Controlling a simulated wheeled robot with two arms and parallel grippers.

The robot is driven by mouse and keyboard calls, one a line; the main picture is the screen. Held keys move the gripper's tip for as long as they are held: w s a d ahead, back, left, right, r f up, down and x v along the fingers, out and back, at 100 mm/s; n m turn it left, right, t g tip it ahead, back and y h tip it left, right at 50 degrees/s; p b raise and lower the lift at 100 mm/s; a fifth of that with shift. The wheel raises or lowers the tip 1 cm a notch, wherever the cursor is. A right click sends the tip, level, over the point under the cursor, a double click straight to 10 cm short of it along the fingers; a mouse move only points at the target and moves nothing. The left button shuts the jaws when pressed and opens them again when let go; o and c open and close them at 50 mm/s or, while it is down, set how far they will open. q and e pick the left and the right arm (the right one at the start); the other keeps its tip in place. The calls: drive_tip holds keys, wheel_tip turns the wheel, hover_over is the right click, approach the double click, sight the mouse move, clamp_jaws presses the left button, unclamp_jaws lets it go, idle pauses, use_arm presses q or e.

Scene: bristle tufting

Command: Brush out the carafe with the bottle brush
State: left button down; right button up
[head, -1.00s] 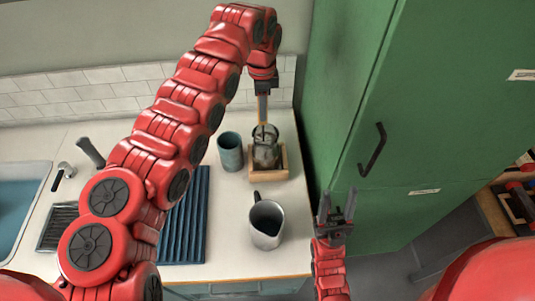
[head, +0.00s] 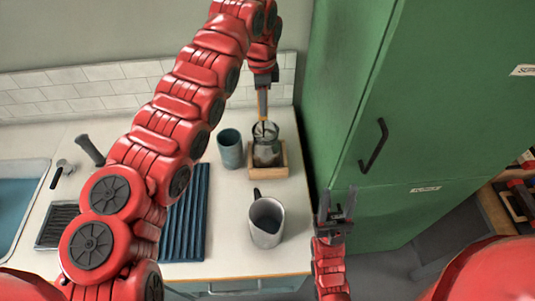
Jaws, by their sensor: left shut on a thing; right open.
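The glass carafe (head: 267,154) stands upright in a square wooden tray (head: 282,170) on the counter. My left gripper (head: 262,84) is above the carafe, pointing down, shut on the handle of the bottle brush (head: 262,103). The brush runs down into the carafe's mouth; its bristle end is hard to make out through the glass. My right gripper (head: 337,206) is open and empty, in front of the green cabinet and to the right of the counter.
A teal cup (head: 230,150) stands just left of the tray. A grey pitcher (head: 266,222) with a dark handle is nearer the front edge. A blue ribbed mat (head: 186,225) and a sink (head: 18,205) lie left. The green cabinet (head: 365,100) bounds the right.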

use_arm(q)
drive_tip(key=shift+f+b, duration=0.35)
drive_tip(key=shift+f, duration=0.55)
drive_tip(key=shift+r, duration=0.1)
drive_tip(key=shift+p, duration=0.35)
drive_tip(key=shift+w+d+r+p, duration=0.1)
drive_tip(key=shift+w+d+p, duration=0.25)
drive_tip(key=shift+p, duration=0.5)
drive_tip(key=shift+s+d+b, duration=0.25)
drive_tip(key=shift+d+b, duration=0.1)
drive_tip(key=shift+d, duration=0.1)
